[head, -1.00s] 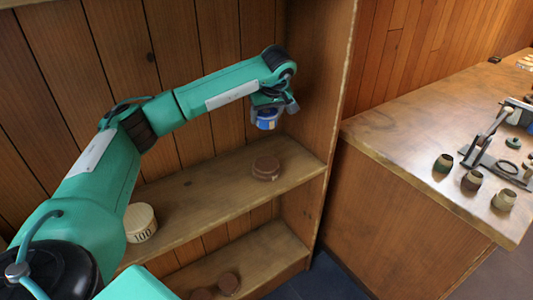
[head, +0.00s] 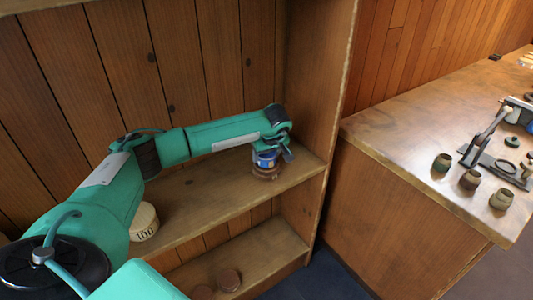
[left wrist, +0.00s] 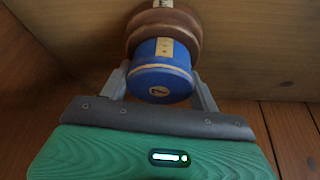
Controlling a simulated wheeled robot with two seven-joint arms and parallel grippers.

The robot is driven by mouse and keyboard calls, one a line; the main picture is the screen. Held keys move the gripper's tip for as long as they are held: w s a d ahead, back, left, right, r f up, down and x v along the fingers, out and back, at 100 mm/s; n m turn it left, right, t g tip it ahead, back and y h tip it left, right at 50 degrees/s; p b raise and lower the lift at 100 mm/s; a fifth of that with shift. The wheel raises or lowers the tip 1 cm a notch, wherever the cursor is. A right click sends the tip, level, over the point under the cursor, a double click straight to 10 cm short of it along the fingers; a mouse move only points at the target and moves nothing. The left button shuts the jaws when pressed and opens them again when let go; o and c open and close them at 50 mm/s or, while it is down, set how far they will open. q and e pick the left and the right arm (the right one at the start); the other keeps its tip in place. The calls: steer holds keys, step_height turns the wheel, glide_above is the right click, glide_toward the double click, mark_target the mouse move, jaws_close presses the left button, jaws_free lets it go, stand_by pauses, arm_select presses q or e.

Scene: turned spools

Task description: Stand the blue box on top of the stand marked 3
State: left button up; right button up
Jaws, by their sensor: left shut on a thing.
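The blue box (head: 264,159) is a short round container with a pale band. My left gripper (head: 270,154) is shut on it, one finger on each side in the left wrist view (left wrist: 160,88). The brown turned stand (head: 266,175) is on the upper shelf near its right end, directly below the box. In the left wrist view the box (left wrist: 161,58) is lined up with the stand (left wrist: 188,25), touching it or very nearly so. A pale label shows on the stand, but its mark is unreadable here. My right gripper is out of view.
The shelf's side wall (head: 314,110) is close right of the gripper. A counter (head: 410,125) with small pots stands at right.

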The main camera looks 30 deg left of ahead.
mark_target(269, 156)
arm_select(q)
steer(key=o, duration=0.7)
steer(key=shift+o, duration=1.4)
steer(key=shift+f, duration=0.1)
steer(key=shift+r, duration=0.25)
steer(key=shift+d+r, duration=0.1)
steer(key=shift+r, duration=0.2)
steer(key=b+v, duration=0.1)
steer(key=v, duration=0.4)
steer(key=shift+s+d, duration=0.1)
steer(key=v, duration=0.6)
steer(key=shift+b, duration=0.35)
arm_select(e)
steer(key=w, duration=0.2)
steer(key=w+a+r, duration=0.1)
